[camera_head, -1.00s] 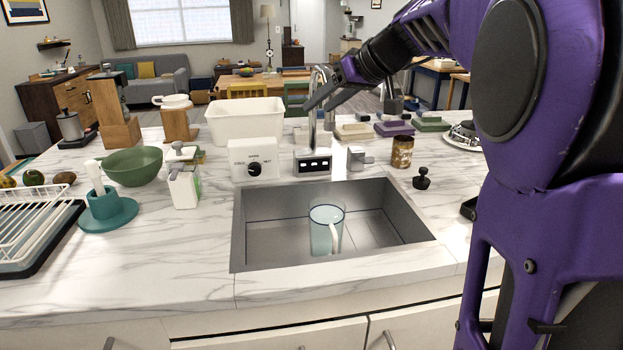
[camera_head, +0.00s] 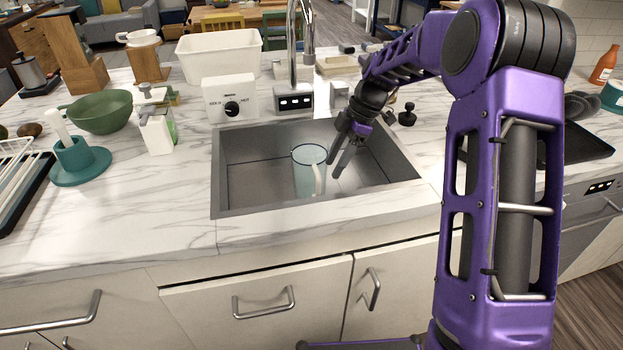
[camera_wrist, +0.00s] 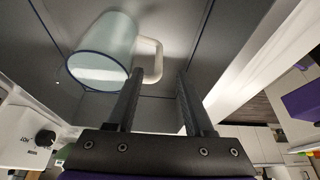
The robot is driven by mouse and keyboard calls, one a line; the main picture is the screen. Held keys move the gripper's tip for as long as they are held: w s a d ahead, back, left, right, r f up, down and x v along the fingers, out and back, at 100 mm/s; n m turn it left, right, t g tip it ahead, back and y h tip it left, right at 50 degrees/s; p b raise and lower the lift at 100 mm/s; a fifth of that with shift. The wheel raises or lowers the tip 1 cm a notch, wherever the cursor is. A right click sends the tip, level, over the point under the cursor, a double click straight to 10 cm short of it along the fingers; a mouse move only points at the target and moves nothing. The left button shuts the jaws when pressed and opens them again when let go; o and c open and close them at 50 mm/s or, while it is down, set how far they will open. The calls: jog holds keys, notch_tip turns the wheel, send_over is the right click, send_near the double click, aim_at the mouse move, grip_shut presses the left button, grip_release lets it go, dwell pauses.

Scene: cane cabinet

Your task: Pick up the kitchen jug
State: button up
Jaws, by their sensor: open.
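The kitchen jug (camera_head: 306,172) is a pale translucent blue cup with a dark blue rim and a white handle. It stands upright in the grey sink (camera_head: 245,190). My gripper (camera_head: 338,164) is open and empty, above the right part of the sink, just right of the jug. In the wrist view, the jug (camera_wrist: 108,50) is at the upper left, and its handle is near the tips of the open fingers (camera_wrist: 155,90). The fingers seem apart from the handle; the exact gap is hard to tell.
A tall faucet (camera_head: 292,45) and a white control box (camera_head: 230,98) stand behind the sink. A soap dispenser (camera_head: 157,128) and green bowl (camera_head: 100,112) are to the left. A small black knobbed object (camera_head: 407,115) is behind right. The sink walls surround the jug.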

aim_at(318, 191)
jog(key=shift+a+x, duration=0.1)
jog(key=shift+x, duration=2.3)
jog(key=shift+a+x, duration=0.15)
jog(key=shift+x, duration=2.25)
jog(key=shift+r, duration=0.1)
grip_shut()
jog(key=shift+w+r, duration=0.15)
